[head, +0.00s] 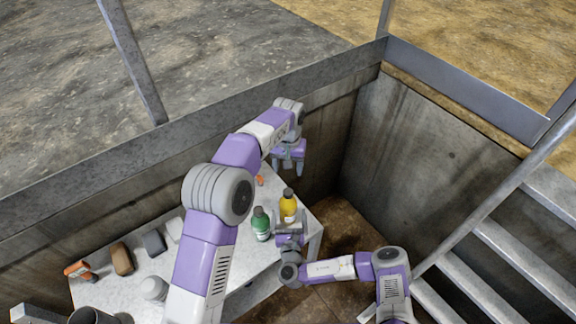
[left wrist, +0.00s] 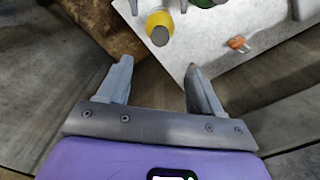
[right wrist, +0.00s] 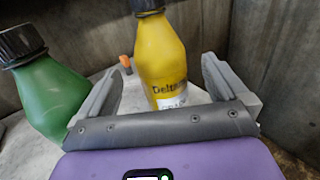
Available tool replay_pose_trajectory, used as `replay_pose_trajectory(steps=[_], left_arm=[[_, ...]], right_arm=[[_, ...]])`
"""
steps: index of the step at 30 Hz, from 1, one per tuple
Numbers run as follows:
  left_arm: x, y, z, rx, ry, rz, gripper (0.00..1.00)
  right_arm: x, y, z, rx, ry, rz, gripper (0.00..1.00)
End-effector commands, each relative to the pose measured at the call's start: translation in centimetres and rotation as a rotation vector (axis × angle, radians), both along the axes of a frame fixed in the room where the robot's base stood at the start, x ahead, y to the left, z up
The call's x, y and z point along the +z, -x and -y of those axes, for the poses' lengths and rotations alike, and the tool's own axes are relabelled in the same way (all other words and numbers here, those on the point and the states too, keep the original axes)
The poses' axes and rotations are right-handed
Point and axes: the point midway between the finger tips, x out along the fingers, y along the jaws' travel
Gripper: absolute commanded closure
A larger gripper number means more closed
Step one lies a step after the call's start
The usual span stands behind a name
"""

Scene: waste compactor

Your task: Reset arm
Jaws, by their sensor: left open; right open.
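My left gripper (head: 289,162) is raised beyond the far right corner of the table, with its fingers pointing down. In the left wrist view its fingers (left wrist: 158,88) are apart with nothing between them. My right gripper (head: 289,227) is low at the table's right end, by a yellow bottle (head: 288,205). In the right wrist view its fingers (right wrist: 165,90) are open, and the yellow bottle (right wrist: 160,55) stands upright ahead, in line with the gap. A green bottle (head: 262,225) stands upright just left of it. It also shows at the left of the right wrist view (right wrist: 50,95).
The white table (head: 205,284) carries a brown item (head: 122,258), a grey item (head: 154,243), a white container (head: 153,288) and a small orange item (head: 260,181). Concrete walls (head: 420,160) close in behind and to the right. Metal stairs (head: 515,255) stand at the right.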

Motion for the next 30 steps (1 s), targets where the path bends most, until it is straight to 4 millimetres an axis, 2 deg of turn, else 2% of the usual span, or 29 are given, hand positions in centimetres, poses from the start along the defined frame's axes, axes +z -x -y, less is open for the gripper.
replay_pose_trajectory(steps=[3, 6, 21, 26, 30], left_arm=[[0.1, 0.0, 0.0, 0.000, 0.000, 0.000, 0.35], [0.1, 0.0, 0.0, 0.000, 0.000, 0.000, 0.35], [0.1, 0.0, 0.0, 0.000, 0.000, 0.000, 0.35], [-0.4, 0.3, 0.0, 0.000, -0.002, 0.005, 0.35], [-2.2, 1.3, -0.1, -0.002, -0.005, 0.025, 0.35]], right_arm=[[0.0, 1.4, 0.0, 0.001, 0.000, -0.001, 0.00], [0.0, 1.8, 0.1, 0.000, 0.001, 0.000, 0.00], [0.0, 1.9, 0.1, 0.000, 0.001, 0.001, 0.00], [0.7, 1.1, 0.3, 0.032, -0.025, 0.044, 0.00], [2.7, -0.7, 0.5, 0.162, -0.089, 0.165, 0.00]])
